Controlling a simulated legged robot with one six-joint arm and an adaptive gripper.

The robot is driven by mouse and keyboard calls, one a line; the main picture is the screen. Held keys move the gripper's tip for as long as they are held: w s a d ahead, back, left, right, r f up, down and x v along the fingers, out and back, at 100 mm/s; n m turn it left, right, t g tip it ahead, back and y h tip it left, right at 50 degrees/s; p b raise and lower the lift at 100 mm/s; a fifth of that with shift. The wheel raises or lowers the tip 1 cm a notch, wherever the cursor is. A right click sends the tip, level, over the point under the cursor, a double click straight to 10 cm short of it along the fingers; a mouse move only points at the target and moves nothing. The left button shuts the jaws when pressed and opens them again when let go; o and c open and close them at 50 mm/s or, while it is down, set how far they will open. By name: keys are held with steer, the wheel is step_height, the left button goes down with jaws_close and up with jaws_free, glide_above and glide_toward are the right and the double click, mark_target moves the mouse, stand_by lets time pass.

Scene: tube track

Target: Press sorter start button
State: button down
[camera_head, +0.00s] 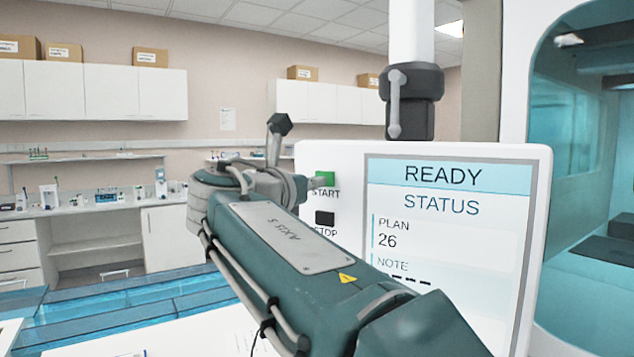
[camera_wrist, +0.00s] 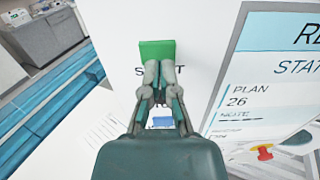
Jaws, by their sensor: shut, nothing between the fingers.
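The green start button (camera_head: 325,178) is on the left side of a white panel, above the word START. A black stop button (camera_head: 324,218) sits below it. The panel's screen (camera_head: 450,205) reads READY, STATUS, PLAN 26. In the wrist view the green button (camera_wrist: 157,50) is directly beyond the fingertips. My gripper (camera_wrist: 158,68) is shut and empty, its tips overlapping the button's lower edge and the START label. In the head view my gripper (camera_head: 318,181) reaches the button's left side. I cannot tell whether the tips touch it.
The white panel (camera_head: 345,160) hangs on a pole with a dark clamp (camera_head: 411,100). A glass-fronted machine (camera_head: 580,150) stands to the right. Blue track (camera_head: 130,300) runs at lower left. A red pin-like object (camera_wrist: 263,153) shows at lower right in the wrist view.

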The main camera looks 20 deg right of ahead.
steer(key=shift+w+d, duration=0.25)
steer(key=shift+w, duration=0.25)
steer(key=shift+d, duration=0.1)
